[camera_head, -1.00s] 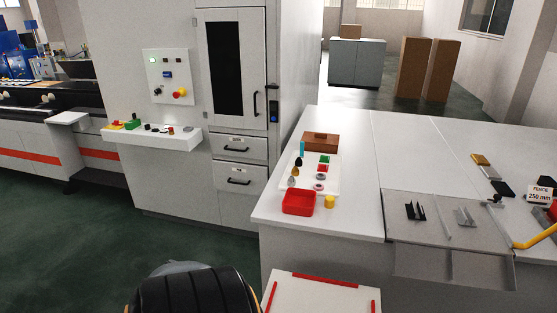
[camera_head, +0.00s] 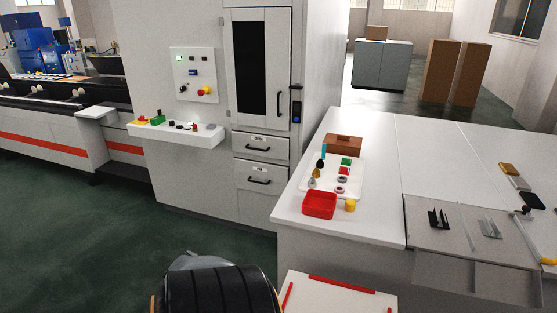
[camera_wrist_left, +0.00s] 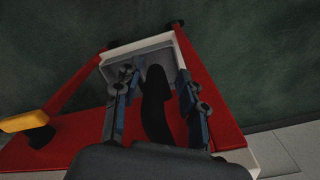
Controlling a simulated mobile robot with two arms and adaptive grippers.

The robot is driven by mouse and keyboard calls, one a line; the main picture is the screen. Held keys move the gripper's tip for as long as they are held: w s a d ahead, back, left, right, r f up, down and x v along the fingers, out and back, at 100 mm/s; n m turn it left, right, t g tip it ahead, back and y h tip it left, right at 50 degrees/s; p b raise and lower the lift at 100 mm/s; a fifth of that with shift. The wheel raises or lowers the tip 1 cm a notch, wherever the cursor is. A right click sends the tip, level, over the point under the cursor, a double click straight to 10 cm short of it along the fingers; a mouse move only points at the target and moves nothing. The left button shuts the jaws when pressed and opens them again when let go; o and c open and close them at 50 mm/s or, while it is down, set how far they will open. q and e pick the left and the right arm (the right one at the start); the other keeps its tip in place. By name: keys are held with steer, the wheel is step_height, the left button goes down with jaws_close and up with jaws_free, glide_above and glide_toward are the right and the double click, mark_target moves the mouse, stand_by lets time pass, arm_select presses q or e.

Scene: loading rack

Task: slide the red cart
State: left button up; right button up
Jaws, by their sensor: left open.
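A white top with red edge strips (camera_head: 340,299) shows at the bottom of the head view; I cannot tell for sure whether it is the red cart. In the left wrist view a red frame (camera_wrist_left: 205,95) with red bars surrounds a pale-rimmed grey recess (camera_wrist_left: 140,52). A yellow grip (camera_wrist_left: 24,121) is at its left. My left gripper (camera_wrist_left: 157,78) is open over this red frame. A black upright piece (camera_wrist_left: 155,105) shows between its fingers; contact cannot be told. My right gripper is not in view.
A white table (camera_head: 360,217) at the right holds a red bin (camera_head: 319,205), a brown box (camera_head: 344,145) and small parts. A grey cabinet (camera_head: 262,90) with a control panel (camera_head: 195,75) stands behind. Open green floor (camera_head: 110,240) lies at the left.

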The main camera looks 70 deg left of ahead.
arm_select(q)
step_height(320, 180, up, 11)
steer(key=shift+a, duration=0.15)
stand_by(0.7)
